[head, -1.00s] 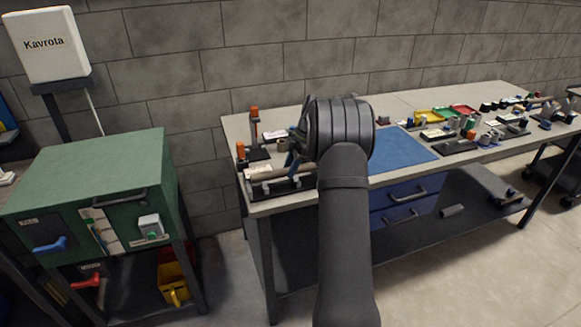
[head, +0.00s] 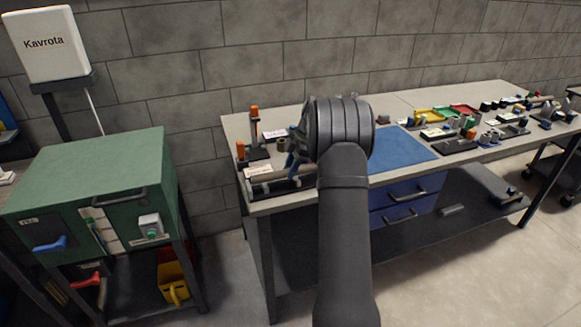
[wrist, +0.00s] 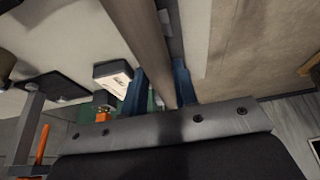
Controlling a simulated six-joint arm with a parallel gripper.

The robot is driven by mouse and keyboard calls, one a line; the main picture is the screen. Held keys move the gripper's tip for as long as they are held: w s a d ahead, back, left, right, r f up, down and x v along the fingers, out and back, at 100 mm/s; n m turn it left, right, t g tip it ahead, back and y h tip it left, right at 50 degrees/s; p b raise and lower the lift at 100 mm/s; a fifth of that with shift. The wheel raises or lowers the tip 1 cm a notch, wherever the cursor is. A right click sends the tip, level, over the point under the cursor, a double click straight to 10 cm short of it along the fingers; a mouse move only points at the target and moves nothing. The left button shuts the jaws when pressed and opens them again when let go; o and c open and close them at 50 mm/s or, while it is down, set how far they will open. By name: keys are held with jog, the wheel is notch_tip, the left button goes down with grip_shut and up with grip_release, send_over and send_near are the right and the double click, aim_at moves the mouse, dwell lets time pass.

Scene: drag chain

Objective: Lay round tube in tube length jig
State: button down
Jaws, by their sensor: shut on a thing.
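The round tube (wrist: 140,35) is a long, pale brown rod in the wrist view. It runs from the top edge down between the blue fingers of my gripper (wrist: 160,76), which is shut on it. In the head view my gripper (head: 291,162) is over the left end of the bench. A low dark fixture with a white label (head: 258,171) lies at the bench's front left edge, just below my gripper. It may be the tube length jig; my arm covers its right end.
Orange-topped posts (head: 254,112) stand on dark bases left of and behind my gripper. A blue mat (head: 402,150) lies to the right, with several small parts and trays beyond it. A green cabinet (head: 95,185) stands left of the bench.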

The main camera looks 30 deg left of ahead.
jog(key=shift+f, duration=1.15)
dwell(0.5)
jog(key=c, duration=1.1)
grip_release()
jog(key=shift+o, duration=0.2)
jog(key=v, duration=1.7)
jog(key=shift+r, duration=0.15)
jog(key=shift+w, duration=0.1)
jog(key=x, duration=1.7)
jog(key=shift+f, duration=0.2)
jog(key=shift+r, duration=0.1)
jog(key=shift+r, duration=0.15)
